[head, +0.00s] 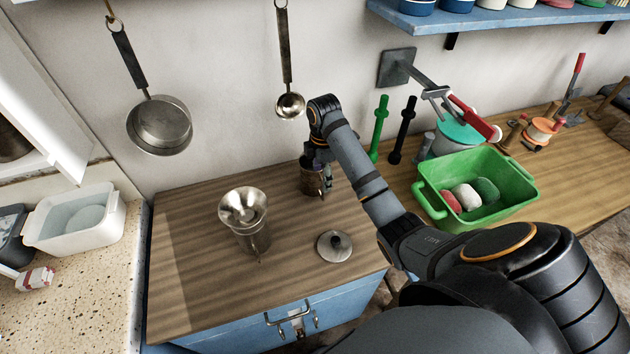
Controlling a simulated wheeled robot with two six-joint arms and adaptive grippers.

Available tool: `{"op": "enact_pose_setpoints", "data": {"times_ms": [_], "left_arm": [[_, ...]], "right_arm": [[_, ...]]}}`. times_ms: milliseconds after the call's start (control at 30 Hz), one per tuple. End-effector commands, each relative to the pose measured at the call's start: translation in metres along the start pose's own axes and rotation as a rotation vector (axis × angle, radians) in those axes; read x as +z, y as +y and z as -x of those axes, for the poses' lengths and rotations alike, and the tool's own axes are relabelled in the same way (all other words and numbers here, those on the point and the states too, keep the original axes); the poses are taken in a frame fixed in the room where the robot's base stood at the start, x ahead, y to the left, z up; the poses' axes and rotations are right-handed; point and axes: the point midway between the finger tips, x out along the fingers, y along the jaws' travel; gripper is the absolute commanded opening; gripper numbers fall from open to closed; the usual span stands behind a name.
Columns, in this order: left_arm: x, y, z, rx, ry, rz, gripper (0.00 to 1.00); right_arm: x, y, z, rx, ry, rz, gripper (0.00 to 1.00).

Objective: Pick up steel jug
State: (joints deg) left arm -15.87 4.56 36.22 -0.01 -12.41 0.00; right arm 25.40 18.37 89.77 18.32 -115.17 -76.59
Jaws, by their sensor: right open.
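A small shiny metal vessel (311,183), seemingly the steel jug, stands upright near the back of the wooden cabinet top. It looks brownish and its upper part is partly hidden by my gripper. My right gripper (321,172) points down at its upper right side, with the jaws open. I cannot tell whether the fingers touch it. A second steel vessel (254,238) with a wide flared, funnel-like top stands to the front left, clear of the gripper. My left gripper is not in view.
A round steel lid (334,246) lies on the wooden top (190,260) to the front right. A green basin (430,198) with several soft-looking items stands right of my arm. A pan (160,125) and ladle (290,104) hang on the wall. The top's left part is clear.

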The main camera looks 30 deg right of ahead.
Motion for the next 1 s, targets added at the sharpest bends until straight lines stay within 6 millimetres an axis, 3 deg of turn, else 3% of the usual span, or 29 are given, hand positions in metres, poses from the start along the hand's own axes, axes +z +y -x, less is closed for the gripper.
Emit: {"op": "enact_pose_setpoints", "data": {"times_ms": [33, 67, 200, 400, 667, 867, 1000], "left_arm": [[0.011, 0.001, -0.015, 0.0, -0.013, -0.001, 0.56], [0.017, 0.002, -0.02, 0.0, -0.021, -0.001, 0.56], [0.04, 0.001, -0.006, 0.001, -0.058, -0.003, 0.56], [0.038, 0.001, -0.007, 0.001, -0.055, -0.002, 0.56], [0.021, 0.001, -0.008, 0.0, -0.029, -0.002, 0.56], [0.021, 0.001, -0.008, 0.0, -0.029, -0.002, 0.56], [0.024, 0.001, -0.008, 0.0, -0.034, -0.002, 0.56]], "right_arm": [[0.0, -0.001, -0.019, -0.002, 0.0, 0.0, 0.65], [-0.001, -0.001, -0.025, -0.002, 0.0, 0.0, 0.65], [-0.001, -0.002, -0.035, -0.003, 0.001, 0.0, 0.65], [-0.001, -0.001, -0.037, 0.0, 0.001, 0.001, 0.65], [-0.001, -0.001, -0.037, 0.0, 0.0, 0.001, 0.3], [-0.001, -0.001, -0.038, -0.002, 0.0, 0.001, 0.03], [-0.001, -0.002, -0.038, -0.002, 0.0, 0.001, 0.0]]}}
